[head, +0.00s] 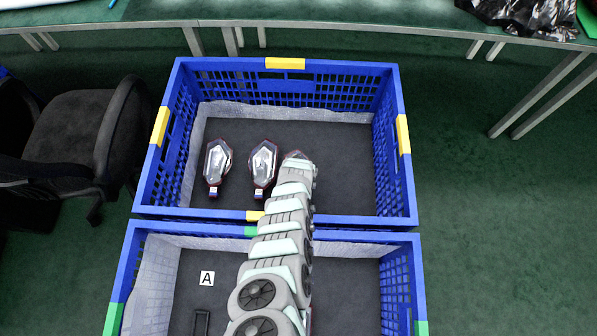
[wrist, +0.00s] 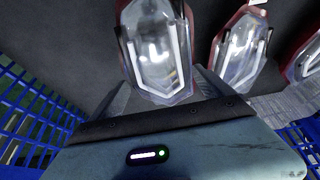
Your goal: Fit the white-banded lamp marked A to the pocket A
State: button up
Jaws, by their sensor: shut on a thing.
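My gripper (wrist: 165,106) is low over the far crate, shut on a clear lamp with a dark red rim (wrist: 157,62). This lamp looms largest in the wrist view, with its pointed end towards my gripper. In the head view only a bit of it (head: 297,155) shows past the end of my arm, which hides the jaws. No letter or white band can be read on it. The white card marked A (head: 207,278) lies on the near crate's grey floor, above a dark-edged pocket (head: 201,322) cut off by the picture's bottom edge.
Two similar lamps, the left (head: 217,162) and the middle (head: 263,163), lie in the far blue crate (head: 287,64). The near blue crate (head: 124,262) adjoins it, their walls forming a raised divider. The far crate's right side is clear. A chair (head: 80,125) stands left.

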notch_tip(320, 180, up, 18)
jog(key=p, duration=0.9)
jog(key=shift+f+p, duration=0.25)
jog(key=shift+p, duration=0.05)
jog(key=shift+w+a+r, duration=0.1)
